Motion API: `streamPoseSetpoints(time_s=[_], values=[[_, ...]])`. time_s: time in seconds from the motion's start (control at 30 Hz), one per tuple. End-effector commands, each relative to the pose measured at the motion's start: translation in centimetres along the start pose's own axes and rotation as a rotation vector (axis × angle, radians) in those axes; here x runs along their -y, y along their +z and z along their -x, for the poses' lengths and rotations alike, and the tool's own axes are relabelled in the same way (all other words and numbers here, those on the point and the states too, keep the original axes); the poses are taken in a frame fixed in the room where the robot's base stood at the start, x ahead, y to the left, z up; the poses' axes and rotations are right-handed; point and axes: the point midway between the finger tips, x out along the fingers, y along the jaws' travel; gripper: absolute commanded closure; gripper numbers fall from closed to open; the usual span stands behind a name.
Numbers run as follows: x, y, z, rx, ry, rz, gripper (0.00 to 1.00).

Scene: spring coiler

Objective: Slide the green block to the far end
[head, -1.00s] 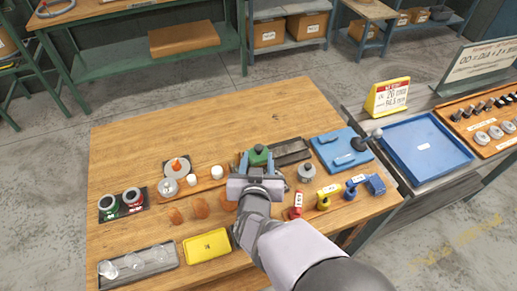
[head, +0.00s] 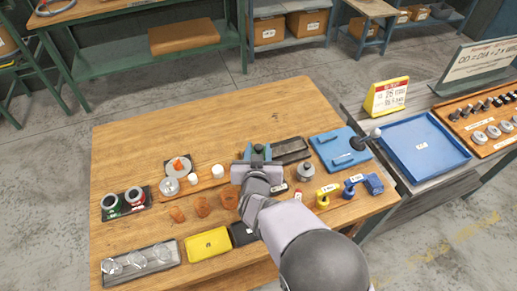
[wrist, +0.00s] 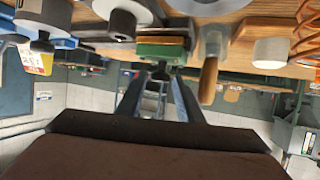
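The green block (head: 258,149) is mostly hidden behind my gripper in the head view, near the left end of a dark tray-like track (head: 291,150). In the wrist view the green block (wrist: 160,48) shows just beyond the fingertips, with a small dark knob (wrist: 160,73) on the side facing me. My gripper (head: 257,153) is at the block. In the wrist view its two fingers (wrist: 162,80) stand apart on either side of the knob, and I cannot tell whether they touch it.
A blue plate with a lever (head: 338,149) lies right of the track. A metal weight (head: 305,172) and yellow and blue clamps (head: 328,195) stand nearer. The table's far part (head: 200,125) is clear.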

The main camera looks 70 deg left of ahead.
Motion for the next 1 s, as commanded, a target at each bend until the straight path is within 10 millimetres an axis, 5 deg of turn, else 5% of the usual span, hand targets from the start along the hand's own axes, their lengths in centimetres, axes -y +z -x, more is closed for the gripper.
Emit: streamPoseSetpoints(time_s=[0.13, 0.27, 0.53, 0.87, 0.9, 1.0], values=[[0.0, 0.0, 0.0, 0.0, 0.0, 0.0, 1.0], [-0.1, 0.0, -0.1, 0.0, 0.001, 0.0, 1.0], [-3.8, -0.4, -1.5, -0.002, 0.003, -0.002, 1.0], [-4.0, -0.6, -1.5, 0.0, 0.0, 0.0, 1.0], [-4.0, -0.6, -1.5, 0.0, 0.0, 0.0, 0.68], [-4.0, -0.6, -1.5, 0.0, 0.0, 0.0, 0.59]])
